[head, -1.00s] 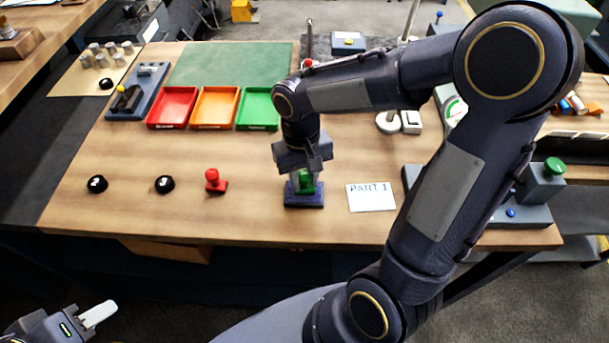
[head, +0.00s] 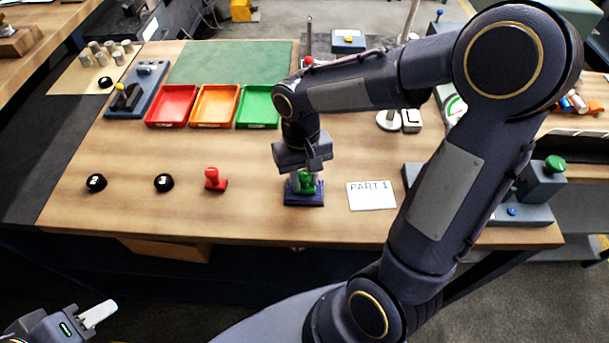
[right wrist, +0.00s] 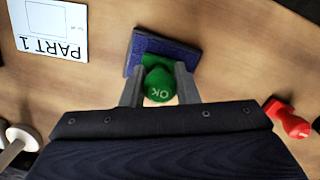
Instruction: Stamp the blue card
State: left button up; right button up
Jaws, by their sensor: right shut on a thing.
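The green stamp (head: 306,180), marked OK on its knob in the right wrist view (right wrist: 159,85), stands on a dark blue pad (head: 304,199). My right gripper (head: 305,178) is shut on the stamp's knob, its fingers on either side. The stamp's base appears to rest on the pad, which also shows in the right wrist view (right wrist: 188,52). A white card (head: 371,196) reading PART 1 lies flat to the right of the pad; no blue card stands out. My left gripper (head: 98,314) is at the lower left, off the table; only one pale finger shows clearly.
A red stamp (head: 214,179) and two black round objects (head: 96,183) (head: 164,183) stand left of the pad. Red (head: 171,106), orange (head: 214,106) and green (head: 258,107) trays lie behind. A grey device with a green button (head: 555,164) stands at right.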

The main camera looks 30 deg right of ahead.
dwell(0.5)
